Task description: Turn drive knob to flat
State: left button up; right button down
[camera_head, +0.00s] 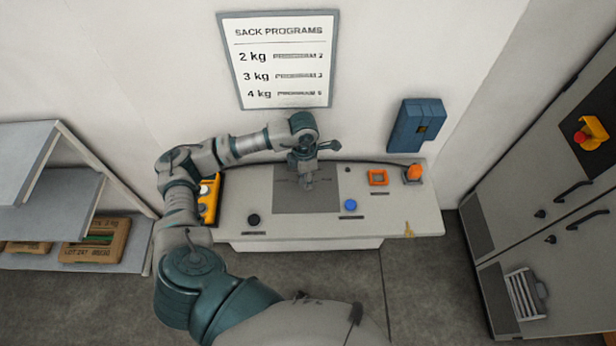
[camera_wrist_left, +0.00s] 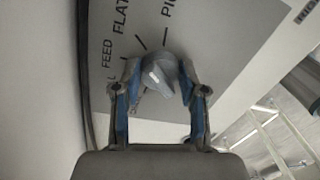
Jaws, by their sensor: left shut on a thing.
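The drive knob (camera_wrist_left: 158,76) is a grey knob on a grey label plate (camera_wrist_left: 215,30), seen in the left wrist view. The words FEED and FLAT and a cut-off word starting with PI stand around it, with dark tick marks. My left gripper (camera_wrist_left: 160,82) has its two fingers on either side of the knob, shut on it. I cannot tell for sure which mark the knob points to. In the head view my left gripper (camera_head: 307,178) reaches down over the dark grey plate (camera_head: 325,204) on the console and hides the knob. My right gripper is not in view.
The console (camera_head: 405,220) also carries a black knob (camera_head: 253,219), a blue button (camera_head: 350,205), an orange frame (camera_head: 378,177), an orange knob (camera_head: 413,173) and a yellow box (camera_head: 207,210).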

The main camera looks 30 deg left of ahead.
aim_at(303, 177)
pick_arm(q)
jog(key=o, duration=1.1)
jog(key=shift+s+a+f, duration=0.2)
jog(key=shift+o, duration=0.2)
jog(key=shift+a, duration=0.15)
jog(key=shift+a, duration=0.1)
notch_tip(303, 177, up, 12)
jog(key=a, duration=0.1)
jog(key=shift+w, duration=0.45)
jog(key=shift+d+f, duration=0.1)
jog(key=shift+d, duration=0.15)
